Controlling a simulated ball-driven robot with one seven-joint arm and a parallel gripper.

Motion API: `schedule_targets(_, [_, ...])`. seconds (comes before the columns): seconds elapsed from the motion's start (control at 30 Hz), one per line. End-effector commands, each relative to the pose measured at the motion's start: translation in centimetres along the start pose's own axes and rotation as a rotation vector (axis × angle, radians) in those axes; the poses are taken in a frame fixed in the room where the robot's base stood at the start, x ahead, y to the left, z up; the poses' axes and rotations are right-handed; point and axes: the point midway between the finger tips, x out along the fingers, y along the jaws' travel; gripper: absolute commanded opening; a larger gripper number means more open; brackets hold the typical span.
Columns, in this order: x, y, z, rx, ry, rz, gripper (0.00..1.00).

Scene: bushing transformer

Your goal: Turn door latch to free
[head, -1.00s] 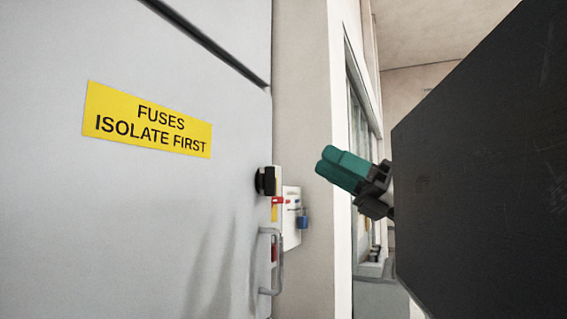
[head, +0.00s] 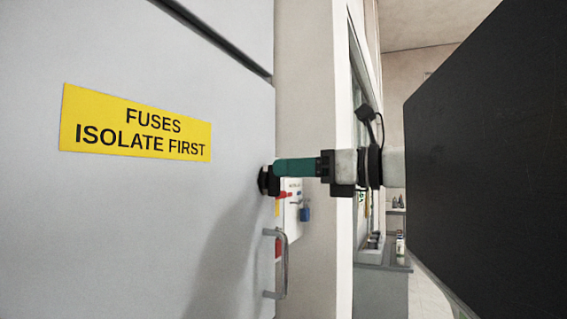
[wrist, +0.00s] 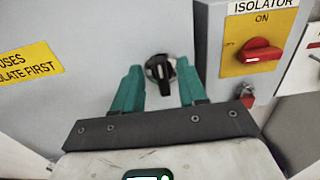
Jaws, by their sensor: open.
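The door latch is a black round knob with a raised bar handle. It sits on the grey cabinet door (head: 150,220) and shows at the door's right edge in the head view (head: 264,181). In the wrist view the latch (wrist: 160,72) lies between and just beyond my fingertips, its bar near upright with a slight tilt. My gripper (wrist: 158,75) has teal fingers spread apart, one on each side of the latch, with clear gaps. In the head view my gripper (head: 278,167) reaches the latch from the right and partly covers it. I cannot tell if they touch.
A yellow isolator panel with a red rotary switch (wrist: 258,52), marked ON, is right of the latch. A red padlock (wrist: 244,93) hangs below it. A metal door handle (head: 283,262) is below the latch. A yellow fuse warning label (head: 135,124) is on the door.

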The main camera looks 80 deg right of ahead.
Motion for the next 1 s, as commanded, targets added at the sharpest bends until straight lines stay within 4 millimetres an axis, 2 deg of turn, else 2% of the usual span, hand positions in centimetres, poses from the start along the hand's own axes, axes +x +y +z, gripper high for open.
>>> schedule_targets(0.2, [2.0, 0.0, 0.1, 0.001, -0.001, 0.000, 0.41])
schedule_targets(0.53, [2.4, 0.0, 0.0, 0.001, -0.001, 0.000, 0.41])
schedule_targets(1.0, [2.3, 0.0, 0.0, 0.001, -0.001, 0.000, 0.00])
